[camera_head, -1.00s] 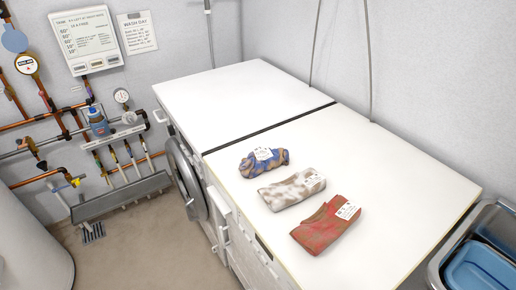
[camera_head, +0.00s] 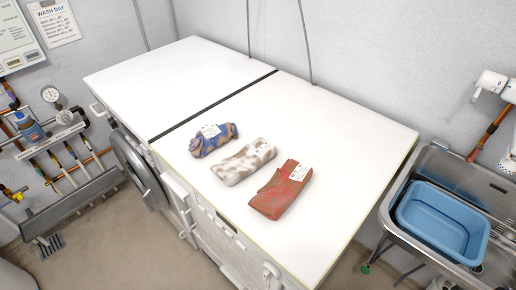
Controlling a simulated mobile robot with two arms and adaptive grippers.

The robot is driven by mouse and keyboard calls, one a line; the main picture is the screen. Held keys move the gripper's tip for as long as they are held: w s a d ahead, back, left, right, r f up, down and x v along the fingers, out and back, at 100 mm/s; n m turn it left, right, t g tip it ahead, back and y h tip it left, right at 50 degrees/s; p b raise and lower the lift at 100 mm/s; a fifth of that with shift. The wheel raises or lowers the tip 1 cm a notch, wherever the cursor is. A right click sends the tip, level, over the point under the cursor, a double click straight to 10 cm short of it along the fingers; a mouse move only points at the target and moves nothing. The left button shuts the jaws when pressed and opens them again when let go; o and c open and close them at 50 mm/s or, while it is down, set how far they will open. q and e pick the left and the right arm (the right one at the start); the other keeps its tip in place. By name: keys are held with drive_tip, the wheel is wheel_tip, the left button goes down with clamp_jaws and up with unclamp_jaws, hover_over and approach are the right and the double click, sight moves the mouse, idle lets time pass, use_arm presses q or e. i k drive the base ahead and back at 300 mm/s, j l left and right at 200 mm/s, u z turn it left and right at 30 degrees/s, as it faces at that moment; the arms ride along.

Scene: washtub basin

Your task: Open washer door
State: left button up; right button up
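The washer's round grey door (camera_head: 138,170) shows at a steep angle on the front of the left machine, below the white top (camera_head: 175,78). A small handle (camera_head: 149,193) stands on its face. I cannot tell from this angle whether the door is fully closed. The inside of the drum is hidden. Neither of my grippers shows in this view.
Blue-brown (camera_head: 212,140), white-brown (camera_head: 243,161) and red (camera_head: 281,189) folded cloths lie on the right white top (camera_head: 340,135). A steel sink (camera_head: 408,170) holds a blue basin (camera_head: 443,222). Pipes and a grey trough (camera_head: 75,203) line the left wall. Floor (camera_head: 115,255) before the door is clear.

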sight(133, 164)
drive_tip(key=u, duration=1.05)
drive_tip(key=i+j+u, duration=0.4)
drive_tip(key=i, duration=0.3)
